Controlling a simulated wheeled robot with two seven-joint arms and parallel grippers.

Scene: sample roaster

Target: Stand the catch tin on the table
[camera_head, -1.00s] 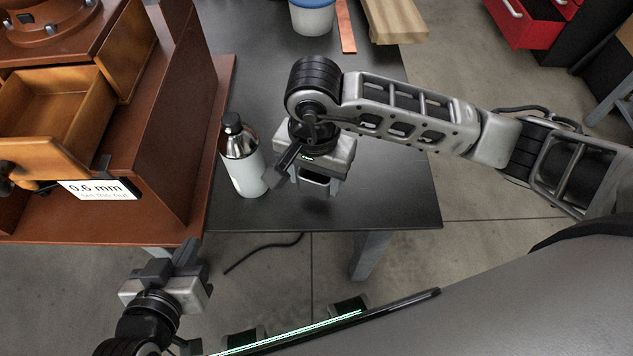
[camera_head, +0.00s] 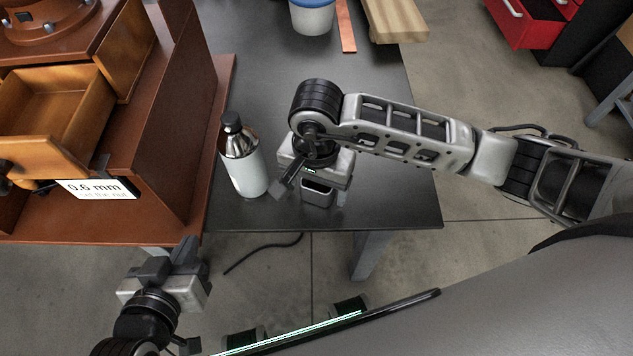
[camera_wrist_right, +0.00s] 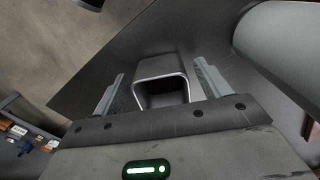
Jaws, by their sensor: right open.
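The catch tin (camera_head: 317,196) is a small dark grey box-shaped tin with a pale rim, seen below my right gripper near the table's front edge. In the right wrist view, the tin (camera_wrist_right: 162,66) shows its open mouth towards the camera, between the two fingers. My right gripper (camera_head: 314,188) is open, with gaps on both sides of the tin in the wrist view (camera_wrist_right: 160,76). The tin looks upright over the black table (camera_head: 390,200); whether its base touches the top is hard to tell. My left gripper (camera_head: 171,260) is empty, low at left.
A silver-and-white bottle (camera_head: 244,165) with a black cap stands just left of the right gripper. The brown roaster body (camera_head: 175,120) with an open drawer (camera_head: 60,110) fills the left. A white-and-blue tub (camera_head: 312,18) and a wooden block (camera_head: 396,20) are at the back. The table's right side is clear.

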